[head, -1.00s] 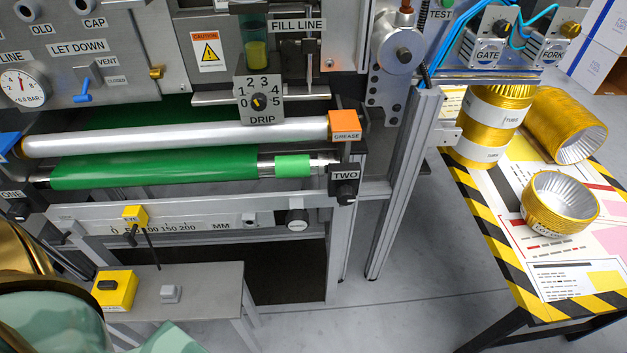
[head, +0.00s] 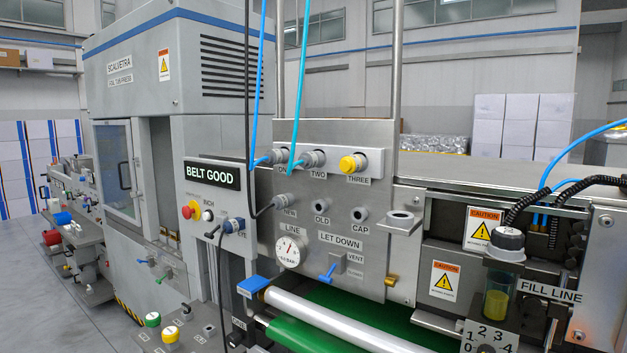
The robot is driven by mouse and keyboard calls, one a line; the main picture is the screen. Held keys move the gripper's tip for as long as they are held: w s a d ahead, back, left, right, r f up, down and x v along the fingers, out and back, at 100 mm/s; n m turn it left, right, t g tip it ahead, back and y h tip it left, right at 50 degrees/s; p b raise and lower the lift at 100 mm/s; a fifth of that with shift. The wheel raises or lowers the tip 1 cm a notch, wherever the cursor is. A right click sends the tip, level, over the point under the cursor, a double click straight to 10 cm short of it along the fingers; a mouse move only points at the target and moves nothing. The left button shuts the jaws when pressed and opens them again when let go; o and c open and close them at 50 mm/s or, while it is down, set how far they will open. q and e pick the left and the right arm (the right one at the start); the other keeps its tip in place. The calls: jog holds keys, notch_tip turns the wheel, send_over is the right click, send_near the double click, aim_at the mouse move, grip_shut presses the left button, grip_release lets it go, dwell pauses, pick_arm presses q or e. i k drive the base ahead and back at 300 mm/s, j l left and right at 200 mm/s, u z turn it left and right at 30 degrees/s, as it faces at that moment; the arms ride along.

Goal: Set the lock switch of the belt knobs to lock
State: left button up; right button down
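The green belt (head: 310,338) runs along the lower middle of the head view, below a silver roller (head: 335,320). A blue end block (head: 252,285) sits at the roller's left end. A dark labelled part (head: 238,324) is below that block; its label is too small to read surely. I cannot make out the belt knobs' lock switch in this view. Neither of my grippers is in view.
A BELT GOOD sign (head: 212,175) hangs above a red and yellow stop button (head: 189,210). The grey LET DOWN panel (head: 335,215) stands behind the belt, with hoses in front. A green button (head: 152,319) is at lower left.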

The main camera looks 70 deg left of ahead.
aim_at(210, 235)
jog(key=u, duration=2.85)
jog(key=i+j, duration=0.75)
jog(key=j, duration=0.25)
jog(key=i+j, duration=0.75)
jog(key=j, duration=0.3)
jog(key=l+z, duration=0.05)
